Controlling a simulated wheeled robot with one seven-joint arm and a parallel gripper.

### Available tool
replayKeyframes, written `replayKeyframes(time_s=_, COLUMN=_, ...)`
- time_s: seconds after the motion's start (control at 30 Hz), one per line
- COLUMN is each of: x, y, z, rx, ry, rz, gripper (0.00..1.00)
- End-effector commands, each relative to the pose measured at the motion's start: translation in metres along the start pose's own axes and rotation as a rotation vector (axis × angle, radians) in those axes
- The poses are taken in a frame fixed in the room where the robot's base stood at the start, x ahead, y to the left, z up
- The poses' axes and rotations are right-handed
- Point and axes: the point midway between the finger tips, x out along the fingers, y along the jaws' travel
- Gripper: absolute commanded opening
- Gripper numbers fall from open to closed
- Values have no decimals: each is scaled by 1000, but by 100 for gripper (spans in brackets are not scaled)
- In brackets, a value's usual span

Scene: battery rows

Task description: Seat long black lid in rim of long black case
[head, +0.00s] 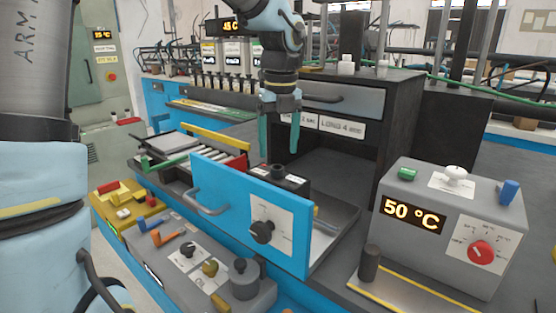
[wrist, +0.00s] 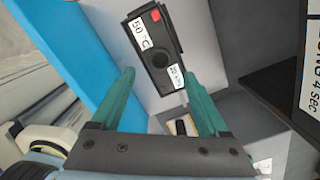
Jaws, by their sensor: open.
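A long black box-shaped piece (wrist: 153,50) lies in the grey tray behind the blue front panel. In the wrist view its top has a round black knob, a red square and white labels reading "50 °C" and "20 kN". It also shows in the head view (head: 291,181), partly hidden by the blue panel. I cannot tell case from lid here, or whether a lid is seated in its rim. My gripper (head: 280,146) is open and empty above and behind this piece. In the wrist view its teal fingertips (wrist: 160,84) are spread apart, with the black piece beyond them.
The blue panel (head: 235,205) with a handle and dial stands in front of the tray (head: 335,225). A dark cabinet (head: 400,95) with a "LONG 4 sec" label rises behind. A grey "50 °C" control box (head: 450,240) stands at right. A switch console (head: 215,275) is in front.

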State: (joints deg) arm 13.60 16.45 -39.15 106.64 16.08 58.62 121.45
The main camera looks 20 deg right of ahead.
Motion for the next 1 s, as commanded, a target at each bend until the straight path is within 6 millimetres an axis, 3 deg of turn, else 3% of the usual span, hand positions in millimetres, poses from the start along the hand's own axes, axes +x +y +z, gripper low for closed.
replayKeyframes(time_s=0.1, x=-24, y=0, z=1, rx=-1, ry=-4, rz=-2, gripper=78)
replayKeyframes(time_s=0.33, x=-51, y=0, z=0, rx=0, ry=-1, rz=-1, gripper=78)
replayKeyframes(time_s=1.0, x=-56, y=0, z=0, rx=0, ry=0, rz=0, gripper=78)
